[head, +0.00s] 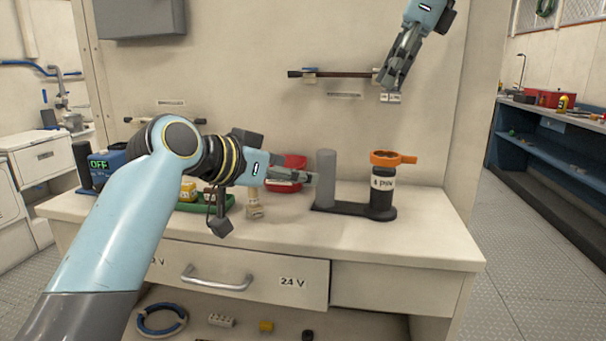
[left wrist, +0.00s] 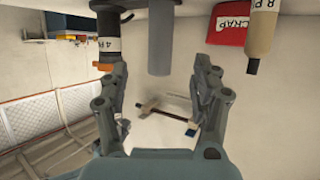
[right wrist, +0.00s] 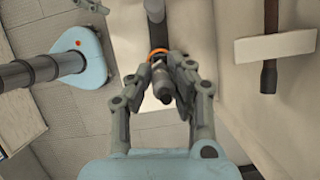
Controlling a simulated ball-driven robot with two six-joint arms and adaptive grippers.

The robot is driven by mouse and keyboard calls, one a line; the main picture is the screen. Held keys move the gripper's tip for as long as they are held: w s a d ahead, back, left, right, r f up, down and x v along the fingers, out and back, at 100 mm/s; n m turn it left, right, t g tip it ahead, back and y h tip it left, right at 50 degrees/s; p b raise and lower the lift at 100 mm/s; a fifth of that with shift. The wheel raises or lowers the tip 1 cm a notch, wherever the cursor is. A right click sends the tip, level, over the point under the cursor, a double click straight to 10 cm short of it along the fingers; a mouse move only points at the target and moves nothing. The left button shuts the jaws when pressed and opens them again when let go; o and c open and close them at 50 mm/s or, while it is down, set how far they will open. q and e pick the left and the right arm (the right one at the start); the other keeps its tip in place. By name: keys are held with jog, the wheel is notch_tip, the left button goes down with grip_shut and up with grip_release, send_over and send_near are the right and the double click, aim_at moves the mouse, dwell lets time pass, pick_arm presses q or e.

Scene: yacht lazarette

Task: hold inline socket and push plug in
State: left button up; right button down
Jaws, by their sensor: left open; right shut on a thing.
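A dark inline connector (head: 382,200) with a "4 PIN" label and an orange collar (head: 392,158) stands upright on a black base (head: 350,208). A plain grey post (head: 325,180) stands on the same base, to its left. My left gripper (head: 308,178) is open beside the grey post; in the left wrist view the post (left wrist: 159,45) shows between the open fingers (left wrist: 165,75). My right gripper (head: 388,80) is high above the bench, pointing down. In the right wrist view it is shut on a small dark grey plug (right wrist: 160,80); the orange collar shows behind the plug.
A beige "8 P" connector (left wrist: 262,30) and a red scrap bin (left wrist: 231,22) lie off one side of my left gripper. A green tray (head: 205,203) is near my left forearm. A rod (head: 335,74) hangs on the back wall. The bench's front right (head: 430,245) is clear.

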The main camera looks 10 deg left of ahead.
aim_at(326, 179)
pick_arm(q)
jog(key=x, duration=1.1)
jog(key=shift+w, duration=0.15)
jog(key=shift+f, duration=0.1)
grip_shut()
dwell(0.3)
